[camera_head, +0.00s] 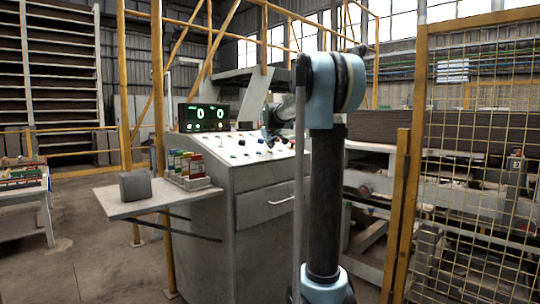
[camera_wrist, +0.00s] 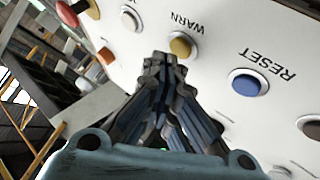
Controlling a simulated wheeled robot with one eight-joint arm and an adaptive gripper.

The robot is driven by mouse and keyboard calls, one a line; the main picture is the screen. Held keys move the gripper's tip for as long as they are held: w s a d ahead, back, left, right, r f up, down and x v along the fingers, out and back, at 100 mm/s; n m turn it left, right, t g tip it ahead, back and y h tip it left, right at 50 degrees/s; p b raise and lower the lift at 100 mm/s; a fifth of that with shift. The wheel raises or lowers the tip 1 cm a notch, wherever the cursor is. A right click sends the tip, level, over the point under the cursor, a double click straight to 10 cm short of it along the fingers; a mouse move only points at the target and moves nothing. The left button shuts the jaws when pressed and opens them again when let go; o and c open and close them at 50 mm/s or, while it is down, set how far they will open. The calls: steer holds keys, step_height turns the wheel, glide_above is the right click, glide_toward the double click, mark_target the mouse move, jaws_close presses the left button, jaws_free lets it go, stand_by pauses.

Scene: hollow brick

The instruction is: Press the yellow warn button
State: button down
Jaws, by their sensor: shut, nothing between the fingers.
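The yellow button (camera_wrist: 181,46) sits on the white panel under the printed word WARN in the wrist view, where the label appears upside down. My gripper (camera_wrist: 160,60) is shut and empty. Its tips appear just below and left of the yellow button in the picture; I cannot tell whether they touch it. In the head view the control console (camera_head: 262,160) stands in the middle with many small coloured buttons on its sloped top.
A blue button (camera_wrist: 246,84) marked RESET lies right of the yellow one. A white button (camera_wrist: 130,18) and a red button (camera_wrist: 68,14) lie to the left. A side shelf (camera_head: 150,196) holds a grey block (camera_head: 135,185). A yellow mesh fence (camera_head: 480,150) stands at the right.

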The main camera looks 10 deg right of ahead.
steer(key=shift+s+r, duration=0.1)
steer(key=shift+r, duration=0.2)
steer(key=shift+s+d+r, duration=0.15)
steer(key=shift+s+r, duration=0.05)
steer(key=shift+r, duration=0.6)
steer(key=shift+s+d+r, duration=0.15)
steer(key=shift+r, duration=0.65)
steer(key=shift+s+d+r, duration=0.15)
steer(key=shift+s+r, duration=0.05)
steer(key=shift+r, duration=0.6)
steer(key=s+f+m+g, duration=0.1)
steer(key=s+f+g, duration=0.2)
steer(key=s+f, duration=1)
steer(key=s+f+m+g, duration=0.2)
steer(key=s+f, duration=1.2)
steer(key=s, duration=1)
steer(key=s+f+m+g, duration=0.2)
steer(key=s+f+g, duration=0.2)
steer(key=s+f, duration=0.9)
steer(key=s, duration=0.6)
steer(key=shift+d+f+y, duration=0.35)
steer(key=shift+y, duration=0.05)
